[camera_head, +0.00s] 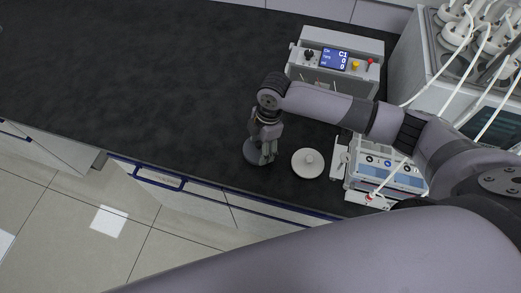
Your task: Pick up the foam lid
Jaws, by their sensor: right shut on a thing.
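My right gripper (266,152) points down over the dark counter and is shut on the foam lid, a dark grey round disc (252,155). The gripper's fingers hide part of the disc. I cannot tell whether the disc touches the counter. A white round piece with a raised knob (308,164) sits on the counter just right of the gripper, apart from it. My left gripper is not in view.
A grey device with a blue display (334,60) stands behind the gripper. A white instrument (385,176) stands to the right, with white tubes above. The counter (130,80) is clear to the left. Its front edge lies close to the gripper.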

